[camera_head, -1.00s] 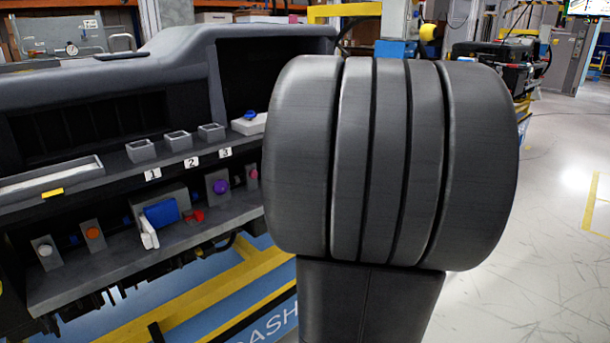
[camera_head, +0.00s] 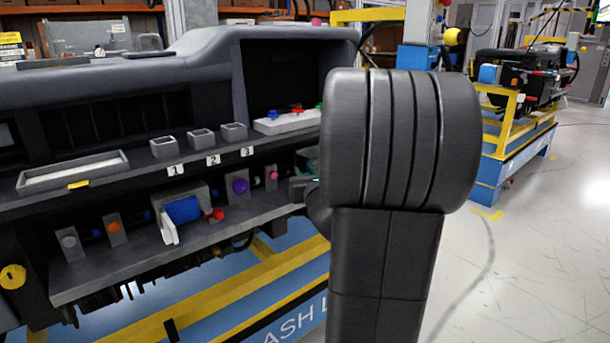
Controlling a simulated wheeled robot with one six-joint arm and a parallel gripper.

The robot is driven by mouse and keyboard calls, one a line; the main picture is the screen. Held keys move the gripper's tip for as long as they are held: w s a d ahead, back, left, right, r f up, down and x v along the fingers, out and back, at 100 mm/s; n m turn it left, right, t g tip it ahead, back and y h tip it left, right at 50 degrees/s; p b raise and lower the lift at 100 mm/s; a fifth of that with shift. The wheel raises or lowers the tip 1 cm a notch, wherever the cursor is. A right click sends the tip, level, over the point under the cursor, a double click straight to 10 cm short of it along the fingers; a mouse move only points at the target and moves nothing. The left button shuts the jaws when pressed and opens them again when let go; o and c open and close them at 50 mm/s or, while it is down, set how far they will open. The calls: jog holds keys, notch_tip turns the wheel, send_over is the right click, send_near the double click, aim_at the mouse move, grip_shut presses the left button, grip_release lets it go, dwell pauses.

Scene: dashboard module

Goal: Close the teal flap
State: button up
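A small teal patch (camera_head: 307,160), which may be part of the teal flap, shows at the right end of the dashboard's lower shelf. My arm hides most of that area, so I cannot tell how far the flap is open. My large dark arm stands in front of the right end of the dashboard. A small dark part beside the arm, with a thin green line, seems to be my gripper (camera_head: 302,187). It appears close to the teal patch. Its fingers are too small and hidden to read, and I cannot tell whether it touches anything.
The lower shelf (camera_head: 190,240) carries a blue block (camera_head: 182,209) with a white plate, a red knob (camera_head: 215,215), a purple knob (camera_head: 240,186) and an orange button (camera_head: 114,227). Grey bins labelled 1, 2, 3 sit above. Open floor (camera_head: 540,240) lies at right.

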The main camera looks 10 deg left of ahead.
grip_shut()
